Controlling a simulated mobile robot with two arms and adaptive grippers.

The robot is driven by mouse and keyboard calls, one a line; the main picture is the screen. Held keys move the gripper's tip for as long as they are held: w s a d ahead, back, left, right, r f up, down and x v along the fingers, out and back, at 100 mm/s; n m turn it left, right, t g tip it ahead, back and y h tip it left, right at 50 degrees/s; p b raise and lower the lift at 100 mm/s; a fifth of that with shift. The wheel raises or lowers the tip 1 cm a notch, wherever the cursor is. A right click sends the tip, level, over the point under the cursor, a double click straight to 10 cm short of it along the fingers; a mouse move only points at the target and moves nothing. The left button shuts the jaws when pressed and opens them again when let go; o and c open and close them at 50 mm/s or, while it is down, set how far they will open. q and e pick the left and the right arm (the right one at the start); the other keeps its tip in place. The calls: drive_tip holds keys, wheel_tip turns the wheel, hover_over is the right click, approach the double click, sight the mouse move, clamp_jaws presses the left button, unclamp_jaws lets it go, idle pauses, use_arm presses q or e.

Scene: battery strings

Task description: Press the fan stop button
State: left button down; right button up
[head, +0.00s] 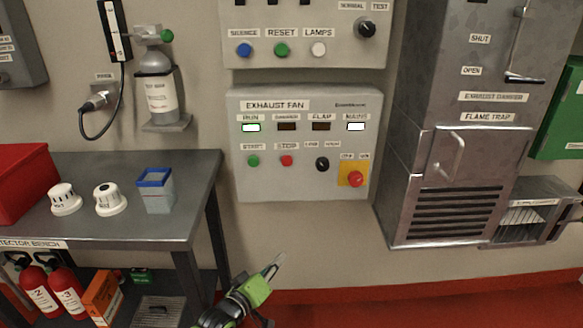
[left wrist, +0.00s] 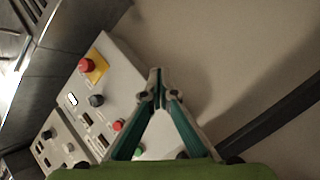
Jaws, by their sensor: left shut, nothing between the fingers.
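The exhaust fan panel (head: 305,189) is a grey box on the wall. Its red stop button (head: 287,160) sits between the green start button (head: 253,160) and a black knob (head: 322,163). In the left wrist view, my gripper's closed fingertips (left wrist: 155,74) show beside the panel, and the red stop button (left wrist: 118,125) appears left of the fingers.
A large red emergency button (head: 355,179) on a yellow plate is at the panel's lower right. A bench (head: 150,228) with white detectors stands left. A grey damper cabinet (head: 440,190) is at right. The wall below the panel is clear.

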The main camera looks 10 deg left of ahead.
use_arm(q)
drive_tip(key=w+r+n+t+h+b, duration=0.1)
drive_tip(key=r+t+h, duration=0.1)
drive_tip(key=r, duration=0.9)
drive_tip(key=w+d+r+n+t+h+b, duration=0.1)
drive_tip(key=w+r+n+t+h+b, duration=0.1)
drive_tip(key=r, duration=0.9)
drive_tip(key=shift+d+r+t+h, duration=0.2)
drive_tip(key=shift+t+h, duration=0.2)
drive_tip(key=shift+t, duration=0.2)
use_arm(e)
drive_tip(key=f, duration=0.1)
drive_tip(key=w+f, duration=0.1)
drive_tip(key=shift+a+f, duration=0.1)
drive_tip(key=shift+f, duration=0.3)
use_arm(q)
drive_tip(key=shift+w, duration=0.1)
